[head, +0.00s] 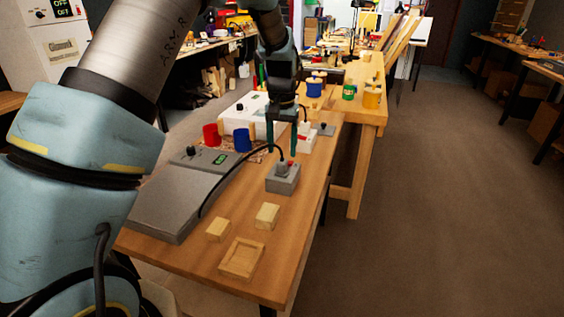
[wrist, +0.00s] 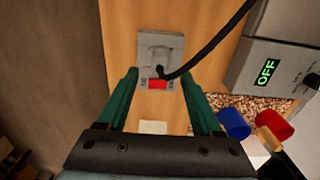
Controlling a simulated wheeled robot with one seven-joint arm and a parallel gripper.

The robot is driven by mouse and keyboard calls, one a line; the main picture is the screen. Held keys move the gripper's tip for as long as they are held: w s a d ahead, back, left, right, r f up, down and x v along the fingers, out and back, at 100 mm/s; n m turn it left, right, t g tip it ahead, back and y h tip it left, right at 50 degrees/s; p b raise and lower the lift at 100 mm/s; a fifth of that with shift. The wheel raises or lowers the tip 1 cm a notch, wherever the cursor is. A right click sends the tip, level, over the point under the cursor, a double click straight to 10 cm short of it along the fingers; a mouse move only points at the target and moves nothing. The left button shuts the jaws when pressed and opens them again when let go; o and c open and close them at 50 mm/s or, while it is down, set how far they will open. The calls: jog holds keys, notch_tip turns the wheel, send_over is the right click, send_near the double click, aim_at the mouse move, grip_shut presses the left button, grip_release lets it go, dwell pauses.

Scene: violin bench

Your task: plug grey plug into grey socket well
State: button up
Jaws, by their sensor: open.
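The grey socket box (head: 284,182) stands on the bench near its right edge; it also shows in the wrist view (wrist: 175,43). The grey plug (head: 282,169) is at the top of the box, at the end of a black cable; in the wrist view (wrist: 153,58) it overlaps the well. I cannot tell how deep it sits. A red switch or lamp (wrist: 157,84) is on the box. My gripper (head: 282,151) is open, its green fingers pointing down above the plug; in the wrist view the fingers (wrist: 160,75) flank the box, with nothing held.
The cable runs to a grey machine (head: 172,200) at left, whose display (wrist: 267,72) reads OFF. Red (head: 211,135) and blue (head: 243,140) cups stand behind. Wooden blocks (head: 267,216) and a wooden tray (head: 242,258) lie in front. The bench's right edge is close to the box.

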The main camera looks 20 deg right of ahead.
aim_at(281, 161)
notch_tip(281, 161, up, 5)
jog(key=shift+r+b, duration=0.1)
jog(key=shift+b, duration=0.25)
jog(key=shift+a, duration=0.1)
dwell(0.6)
jog(key=a+n, duration=0.4)
jog(key=a, duration=1.8)
jog(key=s+a+f+n+t, duration=0.1)
jog(key=s+a+n, duration=0.2)
jog(key=s+a, duration=0.8)
jog(key=a, duration=0.3)
jog(key=shift+a+t, duration=0.2)
jog(key=shift+t, duration=0.1)
